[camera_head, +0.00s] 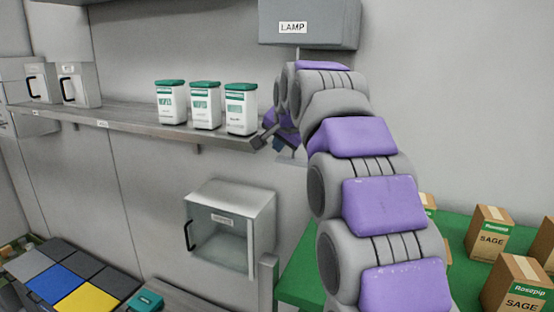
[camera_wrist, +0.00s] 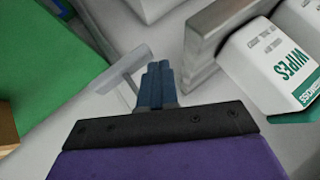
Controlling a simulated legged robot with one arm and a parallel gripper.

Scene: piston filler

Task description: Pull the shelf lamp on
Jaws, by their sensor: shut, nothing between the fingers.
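The lamp (camera_head: 309,22) is a grey box labelled LAMP on the wall at the top of the head view. A thin cord hangs from its underside and passes behind my arm. A pale T-shaped pull handle (camera_head: 291,161) shows below my gripper, partly hidden by the arm. In the wrist view the handle (camera_wrist: 118,72) appears just left of my fingertips. My gripper (camera_head: 259,142) is at the right end of the shelf. Its blue fingers (camera_wrist: 158,72) are shut together and empty. Whether they touch the handle I cannot tell.
The metal shelf (camera_head: 130,122) holds several white wipes tubs (camera_head: 206,106) close left of my gripper; one tub (camera_wrist: 268,65) is near in the wrist view. A clear-fronted box (camera_head: 230,228) is on the wall below. A green table (camera_head: 460,250) with cartons (camera_head: 490,231) is at right.

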